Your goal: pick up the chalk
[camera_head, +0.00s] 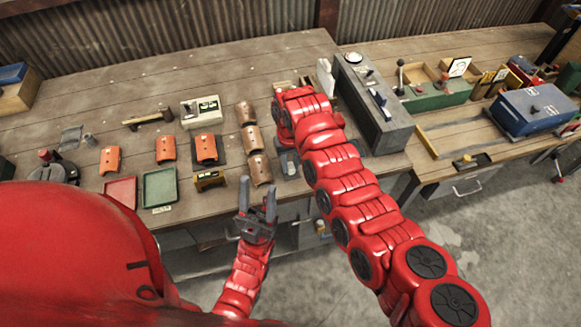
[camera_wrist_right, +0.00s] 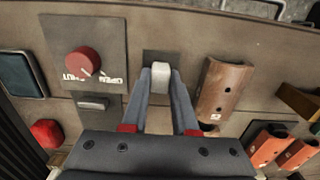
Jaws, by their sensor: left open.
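The chalk (camera_wrist_right: 161,77) shows in the right wrist view as a short whitish block at a dark plate on the bench. The fingertips of my right gripper (camera_wrist_right: 161,90) lie on both sides of it. I cannot tell whether they press on it or leave a small gap. In the head view my right arm (camera_head: 335,165) reaches over the bench from the lower right and largely hides its gripper. My left gripper (camera_head: 258,208) is open and empty, in front of the bench's near edge.
A brown curved tile (camera_wrist_right: 222,90) lies beside the chalk. A panel with a red knob (camera_wrist_right: 82,64) is on the other side. Red and green trays (camera_head: 160,187), orange tiles (camera_head: 165,149) and a grey box (camera_head: 372,105) stand on the bench. The bench's back left is clear.

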